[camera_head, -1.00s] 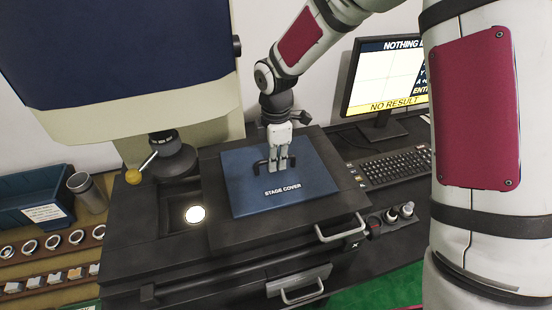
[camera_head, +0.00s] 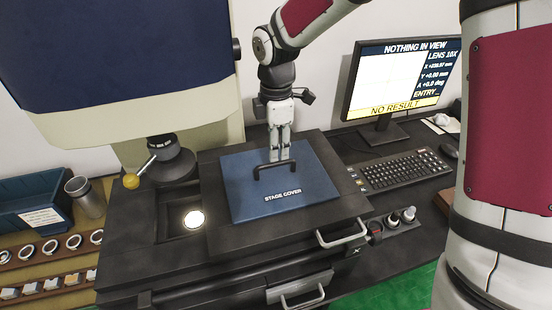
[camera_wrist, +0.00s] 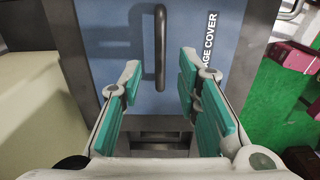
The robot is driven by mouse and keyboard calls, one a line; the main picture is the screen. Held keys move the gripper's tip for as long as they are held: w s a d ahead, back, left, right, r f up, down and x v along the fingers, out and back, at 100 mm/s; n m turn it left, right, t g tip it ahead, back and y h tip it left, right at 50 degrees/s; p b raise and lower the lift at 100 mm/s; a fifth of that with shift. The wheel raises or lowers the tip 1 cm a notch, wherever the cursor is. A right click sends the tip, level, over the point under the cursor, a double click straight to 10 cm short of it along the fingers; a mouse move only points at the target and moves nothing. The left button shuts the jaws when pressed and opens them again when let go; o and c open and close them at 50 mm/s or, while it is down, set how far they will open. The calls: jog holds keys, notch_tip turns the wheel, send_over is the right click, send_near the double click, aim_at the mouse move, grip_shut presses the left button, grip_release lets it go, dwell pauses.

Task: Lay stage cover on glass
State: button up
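The stage cover (camera_head: 240,195) is a blue square plate with a black bar handle (camera_head: 275,170) and the words STAGE COVER. It lies flat on the dark stage of the instrument. My gripper (camera_head: 274,157) is open and empty, just behind and above the handle. In the wrist view, my two teal-padded fingers (camera_wrist: 160,80) are spread apart, and the handle (camera_wrist: 160,45) shows between and beyond their tips. The cover (camera_wrist: 195,75) fills the middle of that view. Any glass under the cover is hidden. A bright round light (camera_head: 193,219) shows in a recess left of the cover.
The instrument's blue-and-cream head (camera_head: 130,60) overhangs the left side, with a yellow-knobbed lever (camera_head: 131,181) below. A monitor (camera_head: 395,80) and keyboard (camera_head: 400,167) stand at right. A blue bin (camera_head: 28,205), metal cup (camera_head: 85,195) and racked rings (camera_head: 50,246) are at left.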

aim_at(276, 163)
jog(key=s+d+r+m+t+h, duration=0.1)
jog(key=s+d+r+m, duration=0.4)
jog(key=r, duration=0.3)
jog(key=s+d+r+m+t, duration=0.2)
jog(key=s+d+r+m, duration=0.3)
jog(key=r, duration=0.3)
jog(key=s+d+m+t+y, duration=0.1)
jog(key=s+d+m, duration=0.3)
jog(key=s+m, duration=0.6)
jog(key=s+r+t, duration=0.1)
jog(key=s, duration=0.3)
jog(key=shift+d, duration=0.1)
